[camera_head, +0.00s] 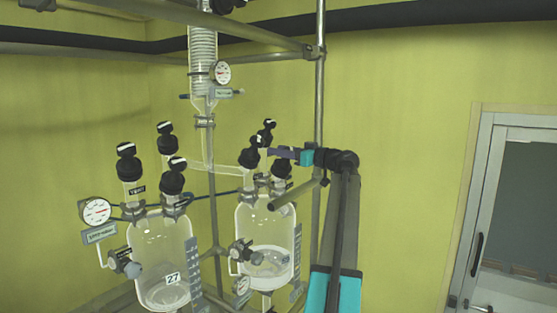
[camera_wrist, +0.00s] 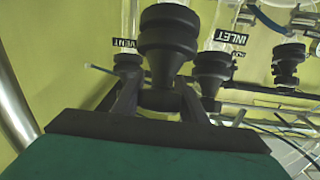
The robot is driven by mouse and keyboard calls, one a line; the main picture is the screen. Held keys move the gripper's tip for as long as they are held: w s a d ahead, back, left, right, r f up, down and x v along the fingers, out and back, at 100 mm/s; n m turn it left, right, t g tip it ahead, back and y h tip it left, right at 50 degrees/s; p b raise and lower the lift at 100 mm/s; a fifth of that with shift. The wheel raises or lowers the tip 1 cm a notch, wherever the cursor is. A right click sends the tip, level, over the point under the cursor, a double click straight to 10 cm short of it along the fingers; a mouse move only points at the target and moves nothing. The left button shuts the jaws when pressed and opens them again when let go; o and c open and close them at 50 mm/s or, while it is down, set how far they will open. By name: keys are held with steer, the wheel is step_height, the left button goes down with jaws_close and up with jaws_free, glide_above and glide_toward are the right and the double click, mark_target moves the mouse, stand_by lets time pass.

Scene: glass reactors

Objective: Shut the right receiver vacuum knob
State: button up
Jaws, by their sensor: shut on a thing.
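The right receiver (camera_head: 265,225) is a clear glass vessel with several black knobs on its top. My gripper (camera_head: 270,152) reaches in from the right at the height of these knobs. In the wrist view, my gripper (camera_wrist: 158,98) has its two dark fingers on either side of a stacked black knob (camera_wrist: 167,40) and is shut on it. The knob stands upright between the fingers. No label shows on the held knob, so I cannot tell from the pictures whether it is the vacuum one.
Behind the held knob are a knob by a VENT label (camera_wrist: 124,43) and one near an INLET label (camera_wrist: 230,37). The left receiver (camera_head: 160,255) with a gauge (camera_head: 96,211) stands beside. A metal pole (camera_head: 319,90) rises close to my arm. A door (camera_head: 510,210) is far right.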

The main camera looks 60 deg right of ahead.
steer(key=m+h, duration=0.2)
steer(key=m+g+h, duration=0.1)
steer(key=d+m+h, duration=0.1)
steer(key=m+h, duration=0.1)
steer(key=shift+s+m+h, duration=0.15)
steer(key=shift+m+h, duration=0.15)
steer(key=shift+s+d+m+g+h+p, duration=0.15)
steer(key=shift+m+g+h+p, duration=0.25)
steer(key=shift+m+g+h, duration=0.3)
steer(key=shift+d+m+g+h+p, duration=0.15)
steer(key=shift+m+g+h+p, duration=0.3)
steer(key=shift+m, duration=0.35)
steer(key=shift+s+d+f+m+g+h+p, duration=0.15)
steer(key=shift+d+m+g+h+p, duration=0.1)
steer(key=shift+m+g+h+p, duration=0.45)
steer(key=shift+m, duration=0.3)
steer(key=o, duration=1.1)
steer(key=shift+c, duration=0.2)
